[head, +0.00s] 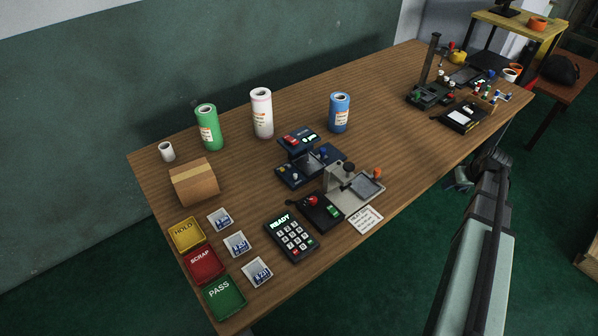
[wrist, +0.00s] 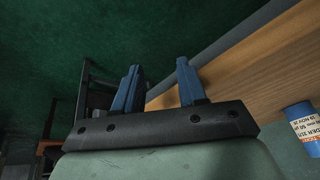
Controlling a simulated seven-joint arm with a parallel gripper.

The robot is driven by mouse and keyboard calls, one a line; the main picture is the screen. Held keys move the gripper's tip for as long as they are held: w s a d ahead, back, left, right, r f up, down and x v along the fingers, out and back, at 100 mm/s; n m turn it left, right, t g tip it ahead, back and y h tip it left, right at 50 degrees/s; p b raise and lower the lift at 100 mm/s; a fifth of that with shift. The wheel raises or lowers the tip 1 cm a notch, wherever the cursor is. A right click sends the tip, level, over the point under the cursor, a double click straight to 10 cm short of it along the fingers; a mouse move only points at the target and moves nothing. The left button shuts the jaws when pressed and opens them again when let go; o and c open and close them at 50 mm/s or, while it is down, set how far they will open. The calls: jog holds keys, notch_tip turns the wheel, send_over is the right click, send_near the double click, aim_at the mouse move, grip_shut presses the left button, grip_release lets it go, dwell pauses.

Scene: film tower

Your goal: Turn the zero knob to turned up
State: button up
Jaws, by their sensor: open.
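No knob is readable as the zero knob; the lettering is too small. Several knobs show in the head view on the bench devices: a black knob (head: 348,168) and an orange knob (head: 377,173) on the grey gauge stand (head: 341,190), and a blue knob (head: 323,153) on the dark blue device (head: 292,176). My gripper (wrist: 159,78) is open and empty in the wrist view, its two blue fingers apart. In the head view my arm reaches up beside the bench's right-hand edge, with the gripper end partly hidden, away from these devices.
The wooden bench (head: 400,83) carries green (head: 208,128), white (head: 262,113) and blue (head: 339,113) rolls, a cardboard box (head: 194,182), a keypad reading READY (head: 291,235) and coloured trays (head: 204,264). Another dark stand (head: 431,93) is at the far end. The bench's middle right is clear.

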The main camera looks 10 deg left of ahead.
jog(key=w+d+r+n+t, duration=0.1)
jog(key=w+r, duration=0.2)
jog(key=r, duration=0.6)
notch_tip(320, 180, up, 10)
jog(key=n+g+y, duration=0.2)
jog(key=n+g, duration=0.1)
jog(key=n, duration=0.7)
send_over(296, 175)
jog(key=s+d, duration=0.3)
jog(key=d, duration=0.2)
jog(key=shift+x, duration=6.65)
jog(key=shift+w+a+r, duration=0.1)
jog(key=shift+c, duration=0.3)
grip_shut()
